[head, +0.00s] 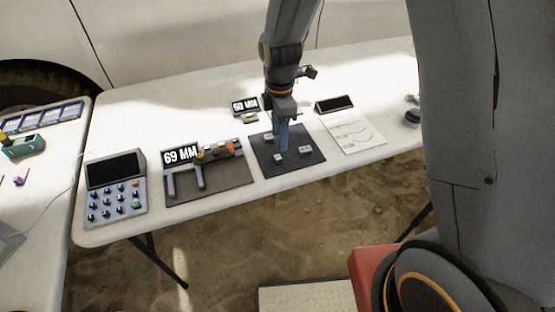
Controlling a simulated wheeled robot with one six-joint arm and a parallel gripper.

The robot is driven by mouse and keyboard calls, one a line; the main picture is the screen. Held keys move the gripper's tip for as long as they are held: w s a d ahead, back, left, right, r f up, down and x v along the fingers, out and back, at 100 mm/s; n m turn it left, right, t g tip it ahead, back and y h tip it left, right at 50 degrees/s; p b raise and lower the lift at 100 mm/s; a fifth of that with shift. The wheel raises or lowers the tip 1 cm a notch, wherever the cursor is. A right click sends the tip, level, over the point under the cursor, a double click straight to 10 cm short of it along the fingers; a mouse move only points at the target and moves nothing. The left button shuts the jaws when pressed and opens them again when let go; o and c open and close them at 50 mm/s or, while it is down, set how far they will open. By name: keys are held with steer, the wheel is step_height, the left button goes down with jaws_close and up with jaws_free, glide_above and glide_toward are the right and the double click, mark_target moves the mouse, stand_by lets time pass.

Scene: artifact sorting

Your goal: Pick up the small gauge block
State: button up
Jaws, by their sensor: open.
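A dark square mat (309,165) lies on the white table. On it are several small light-grey metal blocks: one at the back left (268,136), one at the right (305,149) and one at the front (278,157). The front one looks smallest, but sizes are hard to judge from here. My gripper (284,140) points down over the middle of the mat, with a blue upright part at its lower end between the blocks. It is open, though the gap between the fingers is hard to see. No block is visibly held.
A keypad device (116,188) stands farther left. A second display (245,105) is behind the mat. A white sheet (355,130) and a dark round object (412,118) are at right.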

mark_target(278, 157)
steer(key=shift+w+a+f+n, duration=0.2)
steer(key=shift+a+f+n, duration=0.3)
steer(key=shift+f+n, duration=0.15)
steer(key=shift+d+f+p, duration=0.15)
steer(key=shift+f+p, duration=0.5)
steer(key=shift+f, duration=1.25)
steer(key=shift+d+f+p, duration=0.15)
steer(key=shift+f+p, duration=0.5)
steer(key=shift+f, duration=1.2)
steer(key=shift+c, duration=0.2)
jaws_close()
